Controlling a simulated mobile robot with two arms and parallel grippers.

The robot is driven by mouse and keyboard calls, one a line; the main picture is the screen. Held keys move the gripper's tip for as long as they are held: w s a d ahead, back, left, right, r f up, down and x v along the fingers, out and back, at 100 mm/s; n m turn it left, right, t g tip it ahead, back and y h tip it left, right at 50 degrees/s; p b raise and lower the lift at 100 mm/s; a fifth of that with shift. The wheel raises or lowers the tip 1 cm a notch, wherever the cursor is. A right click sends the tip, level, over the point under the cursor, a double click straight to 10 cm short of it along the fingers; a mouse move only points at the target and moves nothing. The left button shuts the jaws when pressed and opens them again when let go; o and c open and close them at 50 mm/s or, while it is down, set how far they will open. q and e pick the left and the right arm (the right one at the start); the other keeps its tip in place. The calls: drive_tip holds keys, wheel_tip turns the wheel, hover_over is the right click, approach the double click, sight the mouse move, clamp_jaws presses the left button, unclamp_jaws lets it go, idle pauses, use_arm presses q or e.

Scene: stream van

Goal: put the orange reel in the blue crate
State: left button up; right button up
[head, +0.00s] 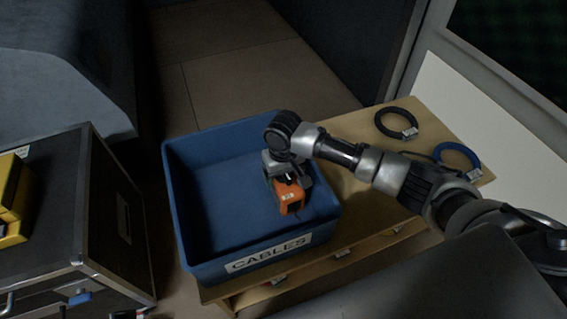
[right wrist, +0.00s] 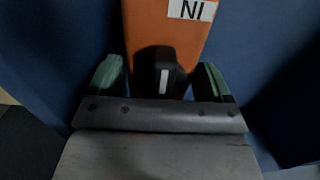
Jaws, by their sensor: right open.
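The blue crate (head: 215,180), labelled CABLES, stands open at the left end of a wooden shelf. The orange reel (head: 291,198) is inside the crate's outline, near its right front corner. My right gripper (head: 285,178) reaches down over the crate at the reel's upper end. In the right wrist view, my open gripper (right wrist: 158,75) has one green-padded finger on each side of the orange reel (right wrist: 165,28), with a black part between them. Gaps show beside that black part. Whether the reel rests on the crate floor is hard to tell. My left gripper is not in view.
A black cable coil (head: 396,123) and a blue cable coil (head: 457,158) lie on the wooden shelf (head: 350,215) right of the crate. A black flight case (head: 75,215) with a yellow object (head: 12,200) stands at left. Dark floor lies behind.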

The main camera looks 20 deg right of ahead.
wheel_tip(320, 180, up, 4)
drive_tip(key=shift+f+p, duration=0.25)
drive_tip(key=shift+p, duration=0.35)
wheel_tip(320, 180, up, 7)
drive_tip(key=shift+r+p, duration=0.15)
drive_tip(key=shift+p, duration=0.85)
drive_tip(key=shift+r, duration=0.5)
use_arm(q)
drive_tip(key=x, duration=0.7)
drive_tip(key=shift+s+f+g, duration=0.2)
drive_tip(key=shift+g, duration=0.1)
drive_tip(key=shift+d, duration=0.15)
